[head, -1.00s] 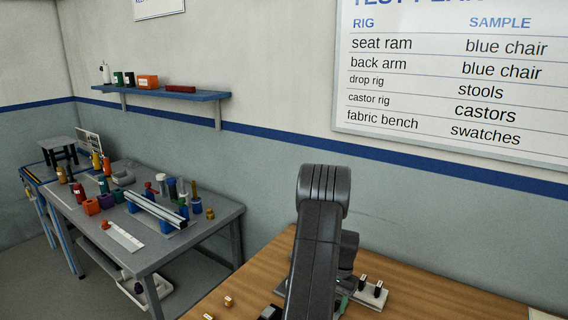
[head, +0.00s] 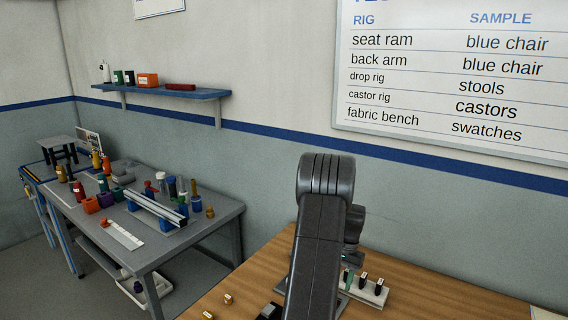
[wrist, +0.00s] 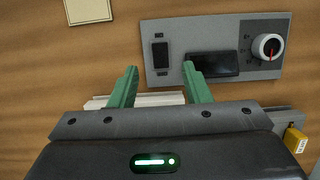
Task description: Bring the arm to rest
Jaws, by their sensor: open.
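My gripper (wrist: 160,67) is open in the wrist view, with its two green fingers apart and nothing visible between them. It is over the wooden table (wrist: 40,60), facing a grey panel (wrist: 220,75) with a black switch (wrist: 161,55), a dark rectangle (wrist: 212,64) and a round dial (wrist: 268,47). In the head view my dark arm stands bent over the wooden table (head: 240,285) and hides most of the gripper. I cannot tell the height of the fingertips.
A yellow-tagged item (wrist: 295,138) shows at the wrist view's right. A cluttered grey bench (head: 150,250) stands left; a wall shelf (head: 190,92) hangs behind.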

